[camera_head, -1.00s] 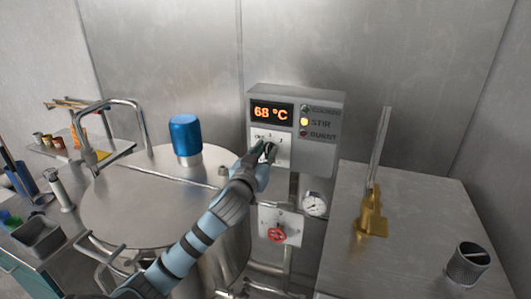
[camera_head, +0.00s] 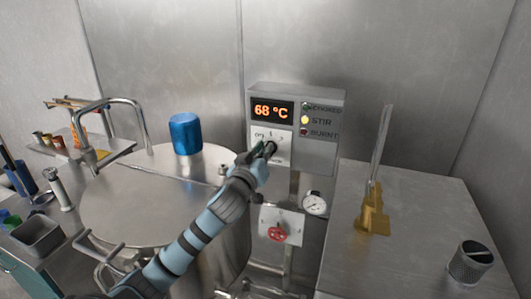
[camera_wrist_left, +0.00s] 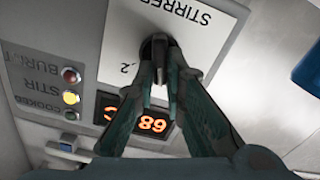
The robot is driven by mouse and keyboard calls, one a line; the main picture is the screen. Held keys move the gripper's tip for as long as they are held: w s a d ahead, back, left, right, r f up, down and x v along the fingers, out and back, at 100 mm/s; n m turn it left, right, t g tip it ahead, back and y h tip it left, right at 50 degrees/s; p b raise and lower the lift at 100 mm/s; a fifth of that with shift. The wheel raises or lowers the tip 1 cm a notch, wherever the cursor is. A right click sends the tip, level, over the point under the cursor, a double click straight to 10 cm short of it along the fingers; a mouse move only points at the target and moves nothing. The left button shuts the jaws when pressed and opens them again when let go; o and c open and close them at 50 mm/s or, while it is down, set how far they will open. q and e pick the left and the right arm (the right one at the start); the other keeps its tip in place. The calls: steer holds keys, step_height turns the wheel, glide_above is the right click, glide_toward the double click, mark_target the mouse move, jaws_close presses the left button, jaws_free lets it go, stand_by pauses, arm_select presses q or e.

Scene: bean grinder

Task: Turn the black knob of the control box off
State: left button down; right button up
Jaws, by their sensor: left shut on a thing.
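The dial pointer's setting cannot be read. My right gripper is not in view.
A large steel vat (camera_head: 140,205) with a blue cylinder (camera_head: 185,133) on top stands left of the box.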

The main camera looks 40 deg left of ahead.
arm_select(q)
steer(key=n, duration=0.2)
steer(key=n+b, duration=0.1)
steer(key=n, duration=0.1)
steer(key=shift+a+f+n, duration=0.15)
steer(key=shift+a+n, duration=0.05)
steer(key=shift+n, duration=0.2)
stand_by(0.4)
steer(key=c, duration=1.7)
jaws_free()
steer(key=shift+o, duration=0.2)
steer(key=shift+s, duration=0.15)
steer(key=v, duration=1.2)
